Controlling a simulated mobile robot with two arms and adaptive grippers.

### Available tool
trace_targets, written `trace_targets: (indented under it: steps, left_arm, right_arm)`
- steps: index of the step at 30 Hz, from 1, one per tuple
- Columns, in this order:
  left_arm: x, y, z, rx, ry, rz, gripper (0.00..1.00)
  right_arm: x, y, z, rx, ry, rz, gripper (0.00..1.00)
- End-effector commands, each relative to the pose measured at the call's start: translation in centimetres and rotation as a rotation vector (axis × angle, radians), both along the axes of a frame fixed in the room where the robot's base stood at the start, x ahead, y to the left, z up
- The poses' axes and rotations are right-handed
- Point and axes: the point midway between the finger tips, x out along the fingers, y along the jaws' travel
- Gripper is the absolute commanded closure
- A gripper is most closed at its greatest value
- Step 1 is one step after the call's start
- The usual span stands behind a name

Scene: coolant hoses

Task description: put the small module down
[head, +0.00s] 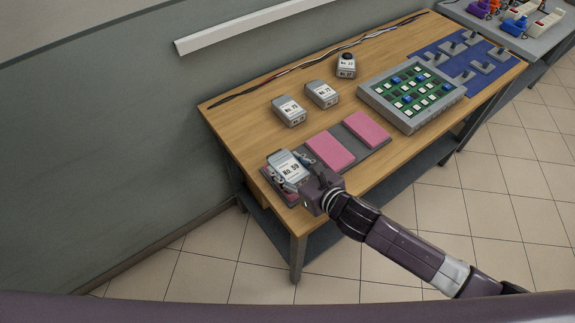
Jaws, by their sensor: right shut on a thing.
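The small module (287,167), grey with a white label that reads about "No. 59", is at the near left end of the wooden table. My right gripper (297,172) is shut on it from the lower right. The module is over the leftmost pink pad of a dark grey mat (316,167); a bit of that pad shows beside it. I cannot tell whether the module touches the pad. The mat's middle pink pad (330,151) and right pink pad (367,129) are bare. My left gripper is not in view.
Two similar labelled modules (289,111) (322,94) and a dark round-topped one (346,66) stand behind the mat. A grey tray with a green board (412,94) and a blue mat with grey pieces (447,67) lie to the right. Cables (300,67) run along the back edge.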

Motion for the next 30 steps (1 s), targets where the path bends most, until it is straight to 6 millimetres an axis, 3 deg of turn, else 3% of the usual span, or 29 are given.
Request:
trace_targets:
  steps: [3, 4, 8, 20, 30]
  left_arm:
    - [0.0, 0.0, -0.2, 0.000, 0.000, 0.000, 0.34]
    - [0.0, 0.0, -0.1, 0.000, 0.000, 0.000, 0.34]
    - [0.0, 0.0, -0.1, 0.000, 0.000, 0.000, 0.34]
    - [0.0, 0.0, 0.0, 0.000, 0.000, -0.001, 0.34]
    - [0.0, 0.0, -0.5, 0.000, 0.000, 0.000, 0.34]
  right_arm:
    - [0.1, 0.1, -0.2, 0.001, -0.003, 0.002, 0.90]
    - [0.0, 0.0, -0.3, -0.001, -0.001, 0.000, 0.49]
    - [0.0, 0.0, -0.3, -0.001, 0.000, 0.000, 0.35]
    - [-0.3, -0.2, 0.1, -0.002, 0.000, -0.001, 0.34]
    - [-4.5, -3.3, 2.2, -0.003, -0.001, 0.001, 0.34]
